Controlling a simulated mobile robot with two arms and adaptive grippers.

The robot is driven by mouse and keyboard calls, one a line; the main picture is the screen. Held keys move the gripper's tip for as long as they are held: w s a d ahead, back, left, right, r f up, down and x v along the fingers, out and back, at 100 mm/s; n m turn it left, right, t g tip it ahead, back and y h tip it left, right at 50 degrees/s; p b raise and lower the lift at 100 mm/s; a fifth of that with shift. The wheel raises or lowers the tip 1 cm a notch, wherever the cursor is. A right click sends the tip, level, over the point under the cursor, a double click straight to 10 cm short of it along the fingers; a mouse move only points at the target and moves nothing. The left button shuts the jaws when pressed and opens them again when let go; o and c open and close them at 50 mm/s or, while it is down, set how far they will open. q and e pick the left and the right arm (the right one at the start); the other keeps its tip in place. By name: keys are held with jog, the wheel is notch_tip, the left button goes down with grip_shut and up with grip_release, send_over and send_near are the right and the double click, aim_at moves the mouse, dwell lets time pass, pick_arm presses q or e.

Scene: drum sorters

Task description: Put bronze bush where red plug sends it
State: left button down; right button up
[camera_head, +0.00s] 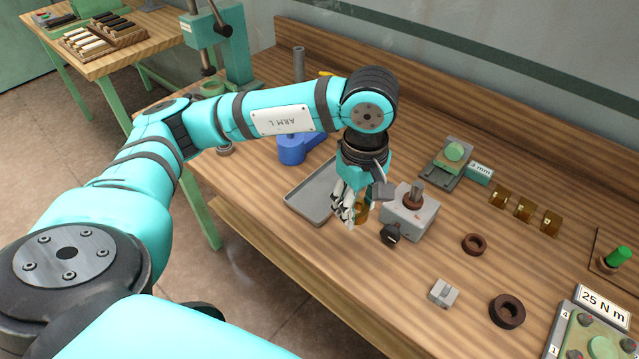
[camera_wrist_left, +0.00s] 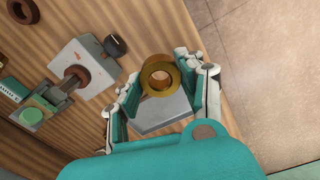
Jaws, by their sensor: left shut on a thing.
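My left gripper (camera_head: 348,212) points down over the bench and is shut on the bronze bush (camera_head: 361,212). In the left wrist view the bush (camera_wrist_left: 173,64) is a golden ring between the two fingers (camera_wrist_left: 163,92), with its hole facing the camera. The fingers partly hide it in the head view. It is between the grey tray (camera_head: 303,197) and a grey box (camera_head: 421,220); its height above the bench is hard to tell. I see no red plug; a green plug (camera_head: 618,256) stands on a small board at the right. My right gripper is not in view.
The grey box has a black knob (camera_head: 391,234) and a brown ring around a post. Brown rings (camera_head: 473,244), brass blocks (camera_head: 522,210) and a small grey block (camera_head: 443,292) lie to the right. A green-topped gauge (camera_head: 453,151) stands behind, a blue stand (camera_head: 293,149) behind the tray.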

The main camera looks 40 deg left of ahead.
pick_arm(q)
jog(key=f+n, duration=0.2)
jog(key=n, duration=0.8)
jog(key=a+f+n+b, duration=0.1)
jog(key=f+n, duration=0.1)
jog(key=n, duration=0.8)
jog(key=f+n, duration=0.2)
jog(key=n, duration=0.8)
jog(key=shift+s+a+n, duration=0.25)
jog(key=shift+a+n, duration=0.05)
jog(key=n, duration=0.3)
jog(key=shift+a+f+n+b, duration=0.25)
jog(key=shift+f+n+b, duration=0.05)
jog(key=shift+n, duration=0.1)
jog(key=shift+w+a, duration=0.25)
jog(key=p, duration=0.3)
send_over(328, 190)
jog(key=shift+f, duration=0.8)
notch_tip(328, 190, down, 3)
jog(key=shift+f+p, duration=0.2)
jog(key=shift+p, duration=0.4)
